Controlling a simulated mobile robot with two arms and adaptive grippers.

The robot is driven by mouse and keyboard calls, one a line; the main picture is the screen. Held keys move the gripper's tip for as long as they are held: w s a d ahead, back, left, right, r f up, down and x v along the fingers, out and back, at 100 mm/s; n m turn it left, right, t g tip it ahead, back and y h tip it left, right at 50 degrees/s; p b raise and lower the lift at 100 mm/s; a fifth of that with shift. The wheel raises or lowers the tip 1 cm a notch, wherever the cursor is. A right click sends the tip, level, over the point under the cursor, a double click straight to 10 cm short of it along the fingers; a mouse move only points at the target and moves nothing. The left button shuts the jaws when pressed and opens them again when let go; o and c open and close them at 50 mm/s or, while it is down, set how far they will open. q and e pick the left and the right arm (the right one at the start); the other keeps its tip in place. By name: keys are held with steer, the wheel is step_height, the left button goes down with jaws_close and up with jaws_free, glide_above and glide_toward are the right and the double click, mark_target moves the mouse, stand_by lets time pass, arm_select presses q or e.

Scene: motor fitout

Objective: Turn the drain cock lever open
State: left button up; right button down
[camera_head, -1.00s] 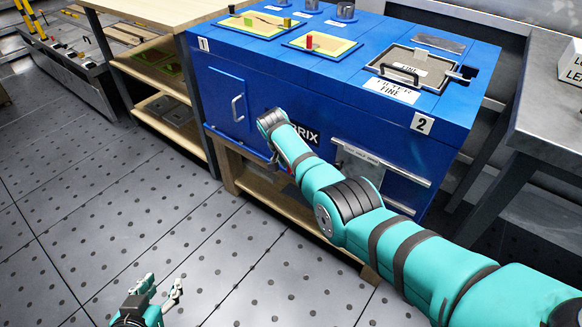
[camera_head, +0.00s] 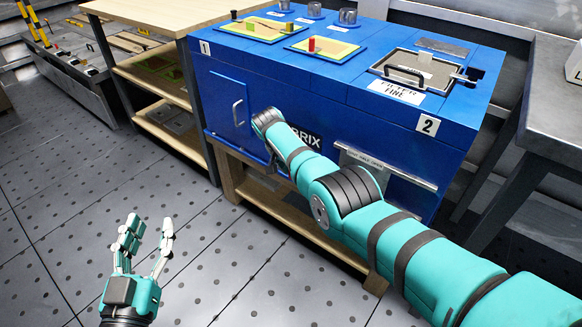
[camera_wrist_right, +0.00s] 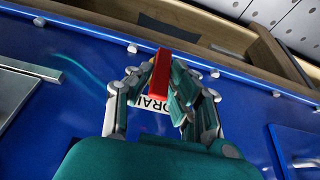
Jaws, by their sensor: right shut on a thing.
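In the right wrist view a red lever (camera_wrist_right: 160,70) stands between the fingers of my right gripper (camera_wrist_right: 160,85), which is shut on it. A white label (camera_wrist_right: 153,103), partly hidden by the fingers and reading "DRA...", lies behind the lever on the blue cabinet front (camera_wrist_right: 60,100). The valve body is hidden. My left gripper (camera_head: 148,232) is open and empty above the floor at lower left.
The cabinet front has a door with a handle (camera_head: 238,112) on the left and a metal ledge (camera_head: 390,168) on the right. A wooden shelf unit (camera_head: 150,75) stands to the left, a grey table (camera_head: 555,110) to the right. The tiled floor (camera_head: 110,190) in front is clear.

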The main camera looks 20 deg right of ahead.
steer(key=c, duration=1.2)
jaws_free()
steer(key=shift+c, duration=0.2)
steer(key=shift+r, duration=0.1)
steer(key=v, duration=1.1)
steer(key=shift+r, duration=0.4)
steer(key=shift+a, duration=0.1)
